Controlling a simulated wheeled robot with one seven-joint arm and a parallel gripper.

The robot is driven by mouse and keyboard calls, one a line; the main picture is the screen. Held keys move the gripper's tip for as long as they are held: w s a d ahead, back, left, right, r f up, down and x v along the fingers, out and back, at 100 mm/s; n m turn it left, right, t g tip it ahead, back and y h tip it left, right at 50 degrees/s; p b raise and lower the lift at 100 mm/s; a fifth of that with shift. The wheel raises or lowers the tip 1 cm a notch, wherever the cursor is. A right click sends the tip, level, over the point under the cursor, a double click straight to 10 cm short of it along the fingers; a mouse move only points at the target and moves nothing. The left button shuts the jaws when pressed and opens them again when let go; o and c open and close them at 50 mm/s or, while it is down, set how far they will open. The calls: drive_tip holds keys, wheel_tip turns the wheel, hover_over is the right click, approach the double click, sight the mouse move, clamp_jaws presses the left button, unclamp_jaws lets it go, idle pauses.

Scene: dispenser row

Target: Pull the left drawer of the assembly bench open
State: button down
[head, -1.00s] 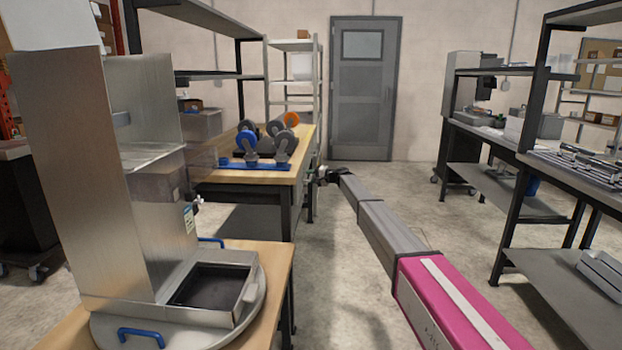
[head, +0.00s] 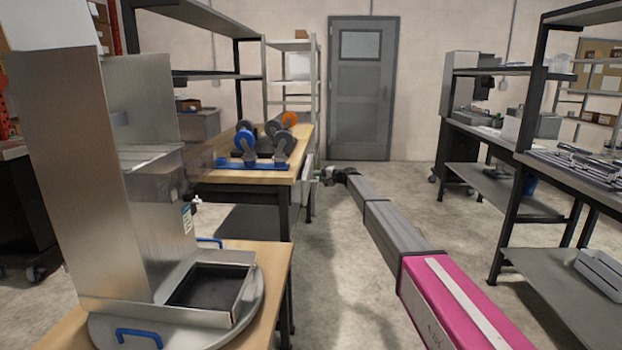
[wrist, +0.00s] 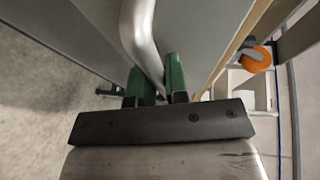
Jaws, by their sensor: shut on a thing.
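The assembly bench (head: 272,172) has a wooden top and dark legs and stands left of centre in the head view. A light grey drawer front (head: 308,172) shows at its right side, standing out a little past the top's edge. My gripper (head: 324,177) is at that front, small in the head view. In the wrist view, the green fingers of my gripper (wrist: 155,84) are shut on a bent metal bar handle (wrist: 140,30). A grey panel (wrist: 205,35) lies beside the handle. The drawer's inside is hidden.
Blue and orange tape reels on a blue stand (head: 252,165) rest on the bench. A metal dispenser (head: 165,200) on a nearer wooden table fills the left. Another bench (head: 480,140) stands at the right.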

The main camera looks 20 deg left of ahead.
drive_tip(key=w+d, duration=0.3)
drive_tip(key=d, duration=0.9)
drive_tip(key=w+d, duration=0.3)
drive_tip(key=d, duration=1)
drive_tip(key=c, duration=1.1)
unclamp_jaws()
drive_tip(key=shift+c, duration=0.2)
drive_tip(key=shift+d, duration=0.15)
drive_tip(key=v, duration=1)
drive_tip(key=shift+d, duration=0.25)
drive_tip(key=shift+r, duration=0.1)
drive_tip(key=shift+s, duration=0.1)
